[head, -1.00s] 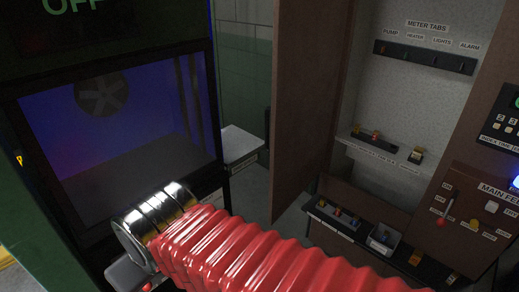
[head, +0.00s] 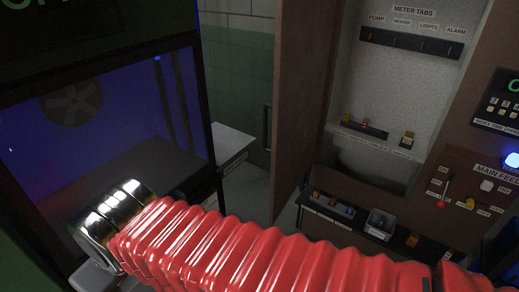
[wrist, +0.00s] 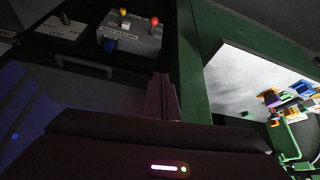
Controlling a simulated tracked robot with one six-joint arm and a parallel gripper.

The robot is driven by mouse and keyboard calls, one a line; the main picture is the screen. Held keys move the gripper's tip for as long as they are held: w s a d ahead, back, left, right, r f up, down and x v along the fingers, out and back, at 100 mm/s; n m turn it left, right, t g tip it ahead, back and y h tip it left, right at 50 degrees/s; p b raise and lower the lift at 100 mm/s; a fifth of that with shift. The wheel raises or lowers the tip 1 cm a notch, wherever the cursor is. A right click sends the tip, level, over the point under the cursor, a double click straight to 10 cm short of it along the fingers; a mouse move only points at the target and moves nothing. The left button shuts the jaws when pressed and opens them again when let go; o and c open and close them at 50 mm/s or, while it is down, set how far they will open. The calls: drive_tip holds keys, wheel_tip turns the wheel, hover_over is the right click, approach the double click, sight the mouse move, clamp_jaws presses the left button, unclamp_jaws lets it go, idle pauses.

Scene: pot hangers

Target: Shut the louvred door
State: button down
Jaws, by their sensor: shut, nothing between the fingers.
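A brown door panel (head: 301,100) stands open, seen at a steep angle, at the left side of the cabinet in the head view. I see no slats on it, so I cannot tell if it is the louvred door. My gripper (wrist: 162,97) shows in the wrist view with its dark fingers together and nothing between them. It points toward a dark surface and does not visibly touch anything. In the head view my red arm covers the lower middle, and the fingers are hidden.
A blue-lit chamber with a fan (head: 72,105) lies at the left. The cabinet holds a meter tab rail (head: 411,43). A white ledge (head: 231,145) stands between them. The wrist view shows a grey button box (wrist: 130,35), a green post (wrist: 192,80) and coloured parts (wrist: 290,100).

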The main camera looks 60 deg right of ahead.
drive_tip(key=shift+d, duration=0.1)
drive_tip(key=s+d+f+m+g+h, duration=0.1)
drive_tip(key=s+d+f+g+h, duration=0.15)
drive_tip(key=d, duration=0.45)
drive_tip(key=s+d+f+m+g+h, duration=0.1)
drive_tip(key=d+m+g+h, duration=0.15)
drive_tip(key=d, duration=0.55)
drive_tip(key=s+d+f+g+h, duration=0.2)
drive_tip(key=d+g+h, duration=0.1)
drive_tip(key=d, duration=0.4)
drive_tip(key=w+d+r+g+h, duration=0.1)
drive_tip(key=d+h, duration=0.3)
drive_tip(key=d, duration=0.4)
drive_tip(key=w+d+r+g+h, duration=0.1)
drive_tip(key=d+h, duration=0.4)
drive_tip(key=d, duration=0.4)
drive_tip(key=shift+w+d+g, duration=0.25)
drive_tip(key=shift+w+g, duration=0.15)
drive_tip(key=shift+d, duration=0.1)
drive_tip(key=x, duration=0.9)
drive_tip(key=shift+d, duration=0.35)
drive_tip(key=shift+s+r, duration=0.1)
drive_tip(key=shift+s, duration=0.3)
